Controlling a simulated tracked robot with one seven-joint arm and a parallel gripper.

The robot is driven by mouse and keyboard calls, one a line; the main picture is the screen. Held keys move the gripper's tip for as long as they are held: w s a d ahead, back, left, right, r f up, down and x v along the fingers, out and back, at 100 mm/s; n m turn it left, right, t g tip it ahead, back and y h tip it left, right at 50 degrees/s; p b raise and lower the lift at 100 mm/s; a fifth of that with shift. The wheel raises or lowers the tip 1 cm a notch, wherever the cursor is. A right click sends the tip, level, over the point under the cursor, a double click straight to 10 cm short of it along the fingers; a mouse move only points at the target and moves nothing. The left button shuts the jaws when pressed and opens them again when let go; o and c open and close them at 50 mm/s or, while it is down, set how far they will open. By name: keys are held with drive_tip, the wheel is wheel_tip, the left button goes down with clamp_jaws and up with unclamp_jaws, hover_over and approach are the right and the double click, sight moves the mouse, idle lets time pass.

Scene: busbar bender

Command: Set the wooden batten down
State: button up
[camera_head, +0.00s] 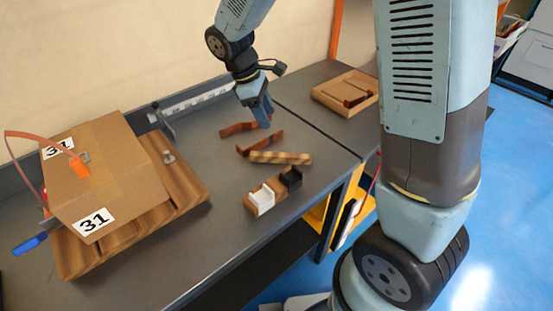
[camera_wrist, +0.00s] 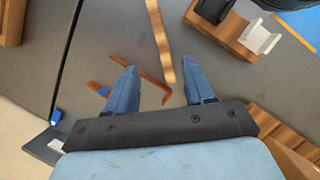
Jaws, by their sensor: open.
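The wooden batten (camera_head: 280,157), a pale wavy-striped strip, lies on the grey bench just behind the wooden block with the white and black holders. In the wrist view the batten (camera_wrist: 158,35) runs from the top edge down toward the space between my fingers. My gripper (camera_head: 265,120) is open and empty, pointing down over the bench behind the batten and apart from it. In the wrist view both fingers of my gripper (camera_wrist: 160,68) stand wide apart with nothing clamped between them.
Copper bent strips (camera_head: 262,143) lie close behind the batten. The block with white and black holders (camera_head: 268,195) is in front. A cardboard box (camera_head: 98,175) on a wooden board fills the left. A shallow tray (camera_head: 322,100) stands at back right. The front middle bench is clear.

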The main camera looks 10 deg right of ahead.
sight(280, 155)
drive_tip(key=shift+n+h, duration=0.3)
drive_tip(key=shift+n, duration=0.2)
drive_tip(key=x, duration=0.5)
drive_tip(key=a+x, duration=0.1)
drive_tip(key=x, duration=0.4)
drive_tip(key=a+f+x, duration=0.1)
drive_tip(key=x, duration=0.4)
drive_tip(key=shift+w+a, duration=0.1)
clamp_jaws()
